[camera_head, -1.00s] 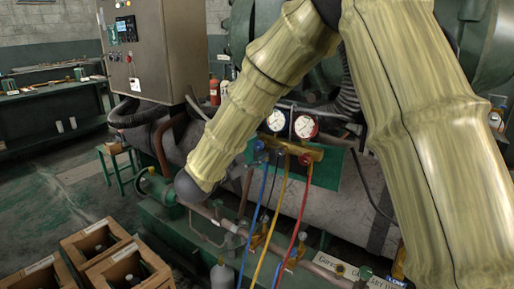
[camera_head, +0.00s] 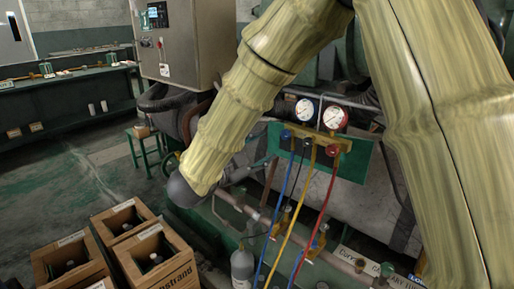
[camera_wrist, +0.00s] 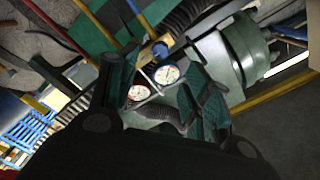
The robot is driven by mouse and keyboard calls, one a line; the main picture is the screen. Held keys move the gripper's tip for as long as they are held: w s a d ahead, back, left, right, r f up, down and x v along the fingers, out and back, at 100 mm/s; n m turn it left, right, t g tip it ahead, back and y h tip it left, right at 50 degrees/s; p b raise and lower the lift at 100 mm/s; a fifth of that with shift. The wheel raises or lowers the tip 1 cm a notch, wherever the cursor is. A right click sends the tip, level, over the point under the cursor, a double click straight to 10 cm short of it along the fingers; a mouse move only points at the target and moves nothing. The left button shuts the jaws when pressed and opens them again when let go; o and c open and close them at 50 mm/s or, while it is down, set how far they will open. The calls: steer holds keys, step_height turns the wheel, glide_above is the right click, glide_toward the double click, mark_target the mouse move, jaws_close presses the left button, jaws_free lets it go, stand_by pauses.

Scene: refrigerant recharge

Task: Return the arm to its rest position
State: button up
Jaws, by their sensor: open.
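My arm, in a pale yellow-green ribbed cover, fills the upper middle and right of the head view. It bends at a dark rounded joint (camera_head: 185,190) above the floor side of the machine. My gripper is not visible in the head view. In the wrist view my gripper (camera_wrist: 155,78) is open, with dark green textured finger pads apart and nothing held between them. The manifold's two round gauges (camera_wrist: 152,83) show between and beyond the fingers. In the head view the gauge manifold (camera_head: 318,138) hangs on a green plate with blue, yellow and red hoses running down.
Wooden crates with bottles (camera_head: 150,258) stand at lower left. A grey cylinder (camera_head: 242,265) stands near the hoses. A control cabinet (camera_head: 185,45) is behind the arm. A green stool (camera_head: 145,145) and a long bench (camera_head: 70,95) are at left, with open floor between.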

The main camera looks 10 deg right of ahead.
steer(key=d+f+n+t+y+p, duration=0.1)
steer(key=d+f+n+y+p, duration=0.2)
steer(key=f, duration=0.6)
steer(key=f+n+y+p, duration=0.1)
steer(key=f+n+y, duration=0.3)
steer(key=f, duration=0.6)
steer(key=s+d+f+n+g+y+p, duration=0.1)
steer(key=s+f+n+y, duration=0.2)
steer(key=f, duration=0.5)
steer(key=s+d+f+n+g+y+p, duration=0.1)
steer(key=s+f+n+g, duration=0.1)
steer(key=s+f+n, duration=0.35)
steer(key=s+d+f+n+g+y+p, duration=0.1)
steer(key=s+f+g, duration=0.2)
steer(key=s, duration=0.8)
steer(key=s+d+f+n+g+y+p, duration=0.1)
steer(key=s+d+f+n+g, duration=0.1)
steer(key=s+f, duration=0.4)
steer(key=s+d+f+n+g+y+p, duration=0.1)
steer(key=s+f+g, duration=0.3)
steer(key=s, duration=1.1)
steer(key=shift+s+d+f+n+p, duration=0.2)
steer(key=shift+s+f+n+p, duration=0.25)
steer(key=shift+f, duration=0.3)
steer(key=shift+c, duration=1.2)
steer(key=shift+d, duration=0.1)
steer(key=shift+c, duration=0.3)
